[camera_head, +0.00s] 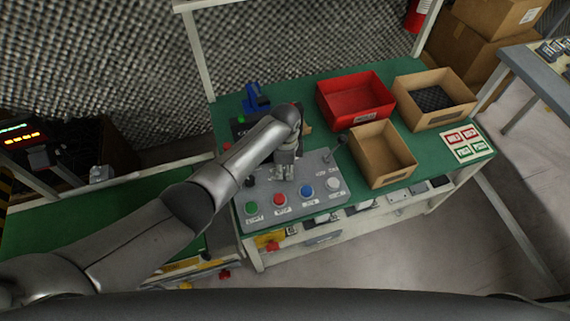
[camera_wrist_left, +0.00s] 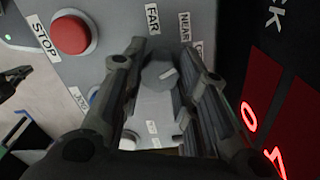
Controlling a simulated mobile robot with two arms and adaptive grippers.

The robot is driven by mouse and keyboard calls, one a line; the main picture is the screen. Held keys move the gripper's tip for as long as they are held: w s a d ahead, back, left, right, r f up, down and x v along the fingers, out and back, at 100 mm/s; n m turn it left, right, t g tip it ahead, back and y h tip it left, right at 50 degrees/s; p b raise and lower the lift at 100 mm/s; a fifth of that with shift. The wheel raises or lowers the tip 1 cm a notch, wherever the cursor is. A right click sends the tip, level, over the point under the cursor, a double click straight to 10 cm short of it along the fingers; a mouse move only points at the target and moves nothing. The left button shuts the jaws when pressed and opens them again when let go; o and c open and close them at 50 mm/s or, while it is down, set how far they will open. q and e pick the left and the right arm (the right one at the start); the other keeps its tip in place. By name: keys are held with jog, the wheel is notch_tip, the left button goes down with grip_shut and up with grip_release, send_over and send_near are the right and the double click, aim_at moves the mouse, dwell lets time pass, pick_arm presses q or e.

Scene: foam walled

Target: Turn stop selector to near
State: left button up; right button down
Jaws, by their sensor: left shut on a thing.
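The stop selector, a grey round knob (camera_wrist_left: 160,74), shows in the left wrist view between my gripper's fingers, below the labels FAR (camera_wrist_left: 153,18) and NEAR (camera_wrist_left: 185,27). A light mark on the knob points toward the right, to the NEAR side. My left gripper (camera_wrist_left: 165,68) is shut on the knob, with a finger on each side of it. In the head view the left gripper (camera_head: 285,172) points down onto the grey control panel (camera_head: 262,192) and hides the selector. My right gripper is not in view.
The panel has green (camera_head: 251,208), red (camera_head: 279,199), blue (camera_head: 307,191) and white (camera_head: 333,183) buttons along its front. A red bin (camera_head: 357,117) and cardboard boxes (camera_head: 383,178) stand to the right. A red-digit display (camera_wrist_left: 262,125) is beside the panel.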

aim_at(285, 169)
pick_arm(q)
jog(key=shift+n+p, duration=0.65)
jog(key=shift+n, duration=1.25)
jog(key=o, duration=1.1)
jog(key=shift+c, duration=0.2)
notch_tip(285, 169, up, 12)
